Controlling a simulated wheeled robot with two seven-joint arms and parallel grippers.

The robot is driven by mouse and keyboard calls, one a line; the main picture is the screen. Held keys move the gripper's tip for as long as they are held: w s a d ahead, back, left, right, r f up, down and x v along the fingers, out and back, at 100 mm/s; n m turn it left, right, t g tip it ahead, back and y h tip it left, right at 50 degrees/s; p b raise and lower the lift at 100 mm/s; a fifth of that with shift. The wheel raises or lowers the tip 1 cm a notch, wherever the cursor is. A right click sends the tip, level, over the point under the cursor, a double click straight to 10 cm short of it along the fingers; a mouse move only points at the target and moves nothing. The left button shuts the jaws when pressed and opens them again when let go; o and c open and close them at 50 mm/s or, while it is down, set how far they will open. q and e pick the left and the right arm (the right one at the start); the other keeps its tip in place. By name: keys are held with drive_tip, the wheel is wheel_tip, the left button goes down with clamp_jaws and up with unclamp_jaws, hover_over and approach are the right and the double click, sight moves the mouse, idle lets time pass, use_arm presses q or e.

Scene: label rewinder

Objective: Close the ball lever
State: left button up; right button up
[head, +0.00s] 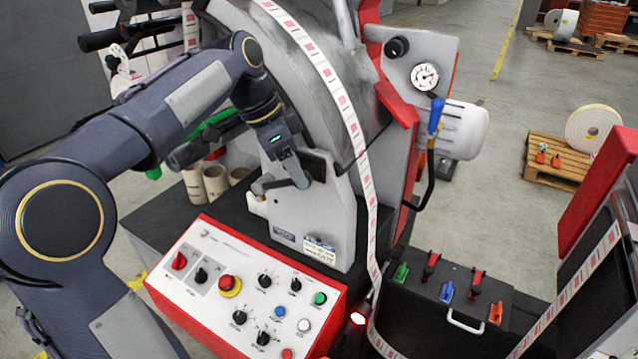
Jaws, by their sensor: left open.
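A blue-handled lever (435,116) stands upright at the right side of the machine, just below a round gauge. A black round knob (397,47) sits on the grey plate above and left of it. I cannot tell for sure which of these is the ball lever. My left gripper (282,183) is open and points down beside the grey upright plate, above the control panel. It is well left of both the blue lever and the black knob, touching neither. My right gripper is not in view.
A red-framed control panel (245,290) with knobs and buttons lies below my left gripper. A striped label web (350,120) runs down between the gripper and the blue lever. Coloured clamps stand on a black box (425,325) at lower right. Open floor lies right of the machine.

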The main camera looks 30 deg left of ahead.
use_arm(q)
drive_tip(key=x, duration=0.6)
drive_tip(key=shift+r, duration=0.1)
clamp_jaws()
